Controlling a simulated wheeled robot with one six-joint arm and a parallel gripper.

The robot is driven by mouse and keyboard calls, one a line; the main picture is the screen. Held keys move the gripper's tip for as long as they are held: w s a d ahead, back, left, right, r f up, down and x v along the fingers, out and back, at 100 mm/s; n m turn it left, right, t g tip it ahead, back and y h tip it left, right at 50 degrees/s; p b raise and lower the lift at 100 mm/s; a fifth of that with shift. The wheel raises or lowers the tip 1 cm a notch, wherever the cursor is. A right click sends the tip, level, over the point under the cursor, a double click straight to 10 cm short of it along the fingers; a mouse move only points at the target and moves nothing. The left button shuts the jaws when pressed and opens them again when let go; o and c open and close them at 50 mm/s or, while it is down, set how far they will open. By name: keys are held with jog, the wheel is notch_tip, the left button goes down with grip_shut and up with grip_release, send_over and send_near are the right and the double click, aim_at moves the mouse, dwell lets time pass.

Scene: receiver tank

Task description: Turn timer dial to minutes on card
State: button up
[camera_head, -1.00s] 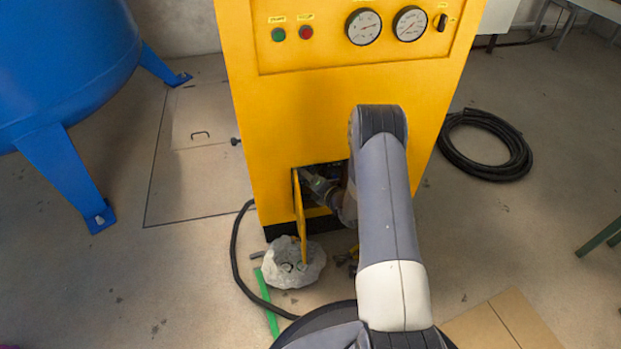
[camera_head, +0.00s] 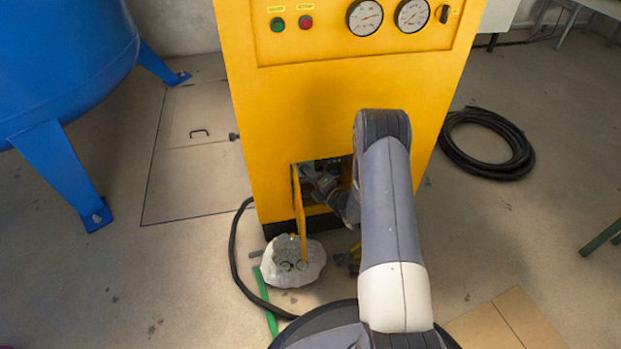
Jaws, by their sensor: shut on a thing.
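A yellow cabinet (camera_head: 300,120) stands upright in front of me. Low on its face is a small compartment with its yellow door (camera_head: 299,212) hanging open to the left. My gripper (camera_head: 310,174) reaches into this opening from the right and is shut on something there. The gripped thing is too small and too hidden by the gripper and the dark interior to make out. I cannot tell the timer dial or the card apart in this view.
A whitish bag (camera_head: 292,264) lies on the floor below the open door, beside a green strip (camera_head: 265,300) and a black hose (camera_head: 234,255). A blue tank (camera_head: 65,60) stands left. A coiled black hose (camera_head: 490,142) lies right. Cardboard (camera_head: 505,325) lies at bottom right.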

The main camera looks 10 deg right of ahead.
dwell(0.4)
jog(key=o, duration=1)
jog(key=p+v, duration=0.3)
jog(key=v, duration=0.8)
jog(key=shift+f, duration=0.2)
jog(key=shift+w+a, duration=0.15)
